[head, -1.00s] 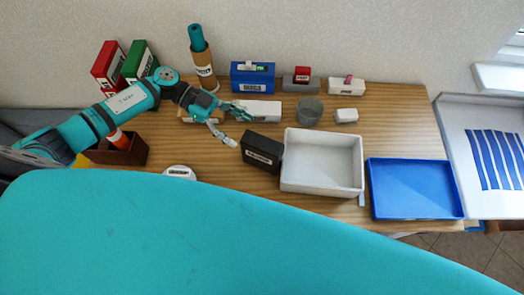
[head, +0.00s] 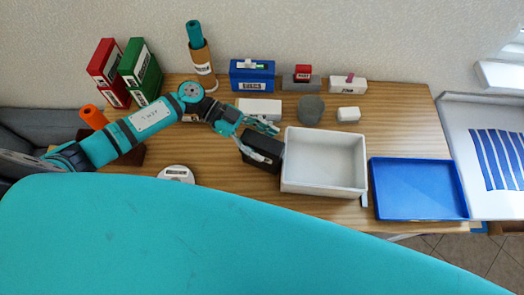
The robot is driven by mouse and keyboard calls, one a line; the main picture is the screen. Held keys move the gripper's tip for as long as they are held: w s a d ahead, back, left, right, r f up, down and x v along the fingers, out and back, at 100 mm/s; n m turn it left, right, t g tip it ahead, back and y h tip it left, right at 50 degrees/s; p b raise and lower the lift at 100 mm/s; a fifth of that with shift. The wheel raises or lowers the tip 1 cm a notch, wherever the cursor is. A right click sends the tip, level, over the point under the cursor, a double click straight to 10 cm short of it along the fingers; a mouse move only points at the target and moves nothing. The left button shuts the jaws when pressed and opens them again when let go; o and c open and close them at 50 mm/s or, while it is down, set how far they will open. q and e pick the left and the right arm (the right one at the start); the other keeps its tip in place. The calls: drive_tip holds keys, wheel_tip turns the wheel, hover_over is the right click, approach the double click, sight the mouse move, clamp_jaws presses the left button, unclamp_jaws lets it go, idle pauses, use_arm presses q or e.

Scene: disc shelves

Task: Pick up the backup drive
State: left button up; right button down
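A black box with a white label (head: 262,158), which looks like the backup drive, stands on the wooden table just left of the white bin. The label is too small to read. My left gripper (head: 267,143) is open over the black box, one finger past its far top edge and the other across its near left side. The gripper hides part of the box, and I cannot tell whether the fingers touch it. My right gripper is not in view.
The white open bin (head: 286,175) is close to the box's right side, with a blue tray (head: 420,217) beyond it. A white box (head: 260,106) and a grey cylinder (head: 310,110) stand behind. A round white labelled disc (head: 176,172) lies at the front left.

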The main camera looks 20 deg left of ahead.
use_arm(q)
clamp_jaws()
idle(0.4)
